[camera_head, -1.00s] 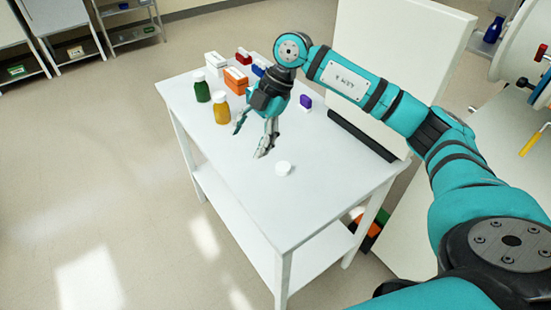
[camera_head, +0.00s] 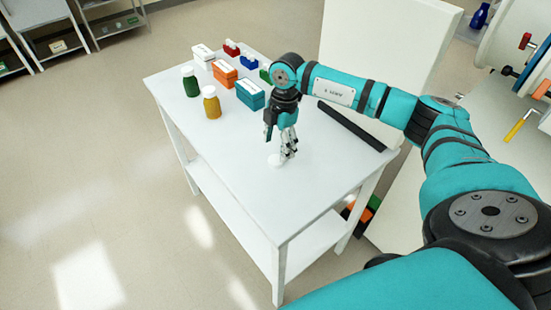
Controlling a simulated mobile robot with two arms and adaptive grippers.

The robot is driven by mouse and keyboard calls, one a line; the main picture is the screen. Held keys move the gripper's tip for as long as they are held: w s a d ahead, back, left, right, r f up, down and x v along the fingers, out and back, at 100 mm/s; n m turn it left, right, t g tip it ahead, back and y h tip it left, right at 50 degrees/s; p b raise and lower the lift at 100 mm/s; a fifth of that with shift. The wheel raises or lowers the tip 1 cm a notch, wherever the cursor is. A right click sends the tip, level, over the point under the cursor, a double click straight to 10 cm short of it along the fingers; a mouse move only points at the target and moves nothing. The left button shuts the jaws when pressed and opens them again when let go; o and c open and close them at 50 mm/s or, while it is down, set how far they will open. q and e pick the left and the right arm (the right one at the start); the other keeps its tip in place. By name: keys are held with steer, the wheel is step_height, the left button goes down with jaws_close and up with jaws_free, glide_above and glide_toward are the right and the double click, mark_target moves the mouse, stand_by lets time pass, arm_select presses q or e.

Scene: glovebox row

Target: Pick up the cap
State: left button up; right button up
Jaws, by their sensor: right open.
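The white cap (camera_head: 274,160) lies on the white table (camera_head: 245,195), right of its middle. My right gripper (camera_head: 281,157) points down from above and is open, with its fingertips at the cap. The fingers hide part of the cap, and I cannot tell whether they touch it. My left gripper is not in view.
At the back left of the table stand a green bottle (camera_head: 191,82), a yellow bottle (camera_head: 211,102), and several boxes, among them an orange box (camera_head: 225,73) and a teal box (camera_head: 250,95). A black bar (camera_head: 351,126) lies along the right edge. The table's front is clear.

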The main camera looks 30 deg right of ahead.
mark_target(276, 159)
step_height(276, 159, down, 4)
steer(key=shift+w+a+f+p, duration=0.1)
steer(key=shift+a+p, duration=0.05)
steer(key=shift+p, duration=0.65)
steer(key=shift+f, duration=0.6)
steer(key=c, duration=0.9)
steer(key=shift+r, duration=0.15)
